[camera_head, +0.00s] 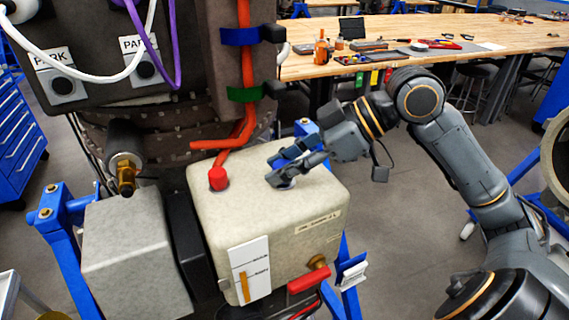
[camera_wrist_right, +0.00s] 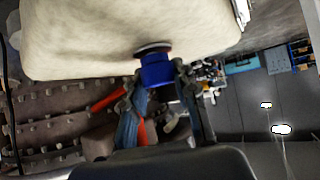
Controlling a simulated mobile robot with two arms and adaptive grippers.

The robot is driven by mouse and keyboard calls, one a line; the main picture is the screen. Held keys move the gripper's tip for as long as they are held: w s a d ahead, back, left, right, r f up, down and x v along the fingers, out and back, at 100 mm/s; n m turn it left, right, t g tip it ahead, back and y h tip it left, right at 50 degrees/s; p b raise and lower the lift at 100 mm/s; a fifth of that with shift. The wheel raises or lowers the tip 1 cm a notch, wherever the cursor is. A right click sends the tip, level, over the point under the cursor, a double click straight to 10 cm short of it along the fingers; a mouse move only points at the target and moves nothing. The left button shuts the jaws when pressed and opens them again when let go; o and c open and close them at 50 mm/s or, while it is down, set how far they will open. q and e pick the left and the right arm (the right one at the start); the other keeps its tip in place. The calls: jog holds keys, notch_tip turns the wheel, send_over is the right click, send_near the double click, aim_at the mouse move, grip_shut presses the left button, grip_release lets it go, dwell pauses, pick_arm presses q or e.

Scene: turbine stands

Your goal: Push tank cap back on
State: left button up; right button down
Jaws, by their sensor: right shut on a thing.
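The beige tank (camera_head: 270,225) stands in the middle of the head view. In the right wrist view, the fingers of my right gripper (camera_wrist_right: 158,85) are shut on a blue cap (camera_wrist_right: 155,71). The cap is at a dark, reddish-edged ring (camera_wrist_right: 153,48) on the tank's surface. I cannot tell whether it is fully seated. In the head view the fingers largely hide the cap. My left gripper is not in view.
A red fitting (camera_head: 218,179) with an orange hose (camera_head: 240,130) rises from the tank top, left of my gripper. A grey box (camera_head: 135,255) stands to the left. A blue frame (camera_head: 305,128) passes behind the tank. A wooden workbench (camera_head: 400,60) is farther back.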

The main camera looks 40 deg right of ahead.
jog(key=shift+s+a+f, duration=0.1)
jog(key=shift+s+f, duration=0.1)
jog(key=shift+f, duration=0.35)
jog(key=c, duration=1.1)
grip_release()
jog(key=o, duration=0.3)
jog(key=shift+w+r, duration=0.1)
jog(key=shift+w, duration=0.1)
jog(key=shift+r, duration=0.1)
jog(key=shift+s+d+r, duration=0.25)
jog(key=shift+d+r, duration=0.1)
jog(key=shift+d, duration=0.2)
jog(key=shift+v, duration=2.95)
jog(key=shift+a, duration=0.1)
